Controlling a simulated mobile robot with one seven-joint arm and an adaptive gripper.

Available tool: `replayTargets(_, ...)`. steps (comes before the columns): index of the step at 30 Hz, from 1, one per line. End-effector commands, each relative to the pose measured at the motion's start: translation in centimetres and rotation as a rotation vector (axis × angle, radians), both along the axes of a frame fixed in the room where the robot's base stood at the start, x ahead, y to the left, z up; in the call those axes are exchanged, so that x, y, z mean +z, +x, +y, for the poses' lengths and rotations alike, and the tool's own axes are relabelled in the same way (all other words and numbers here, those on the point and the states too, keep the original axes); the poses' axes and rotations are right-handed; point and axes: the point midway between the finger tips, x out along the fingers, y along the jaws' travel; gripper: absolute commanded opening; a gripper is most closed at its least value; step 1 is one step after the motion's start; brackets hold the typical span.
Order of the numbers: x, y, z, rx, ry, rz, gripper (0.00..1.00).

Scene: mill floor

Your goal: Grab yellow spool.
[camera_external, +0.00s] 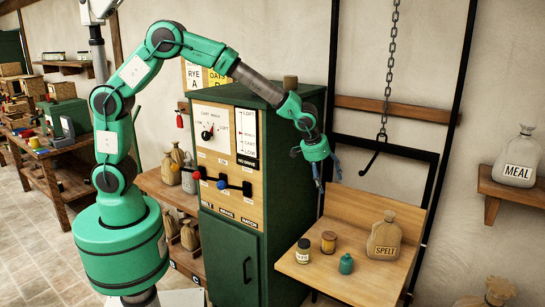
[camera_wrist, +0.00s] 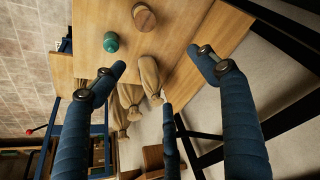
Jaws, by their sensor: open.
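I cannot make out a yellow spool for certain. A small yellow object (camera_external: 33,143) lies on the workbench at the far left of the external view, too small to identify. An amber-brown round piece (camera_external: 328,242) stands on the wooden platform (camera_external: 300,272); a brown round piece (camera_wrist: 144,17) shows at the top of the wrist view. My gripper (camera_external: 327,180) hangs above the platform's back left side, beside the green cabinet. In the wrist view my gripper (camera_wrist: 157,64) has its dark blue fingers spread, with nothing held between them.
A labelled jar (camera_external: 303,250), a teal bottle (camera_external: 346,264) and a SPELT sack (camera_external: 384,237) share the platform. The green cabinet (camera_external: 240,190) with levers stands left of it. A chain with a hook (camera_external: 381,140) hangs behind. The workbench (camera_external: 50,160) at far left is crowded.

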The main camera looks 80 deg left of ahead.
Motion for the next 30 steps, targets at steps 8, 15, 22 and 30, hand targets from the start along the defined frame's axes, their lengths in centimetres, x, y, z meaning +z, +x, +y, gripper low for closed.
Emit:
replayTargets(8,-14.6,-0.1,0.0,-0.001,0.001,0.005,0.73)
replayTargets(15,-17.1,0.0,0.0,-0.001,0.000,0.000,0.73)
replayTargets(22,-17.1,0.0,0.0,0.000,0.000,0.001,0.73)
replayTargets(30,-18.2,0.4,0.2,-0.001,0.001,0.002,0.73)
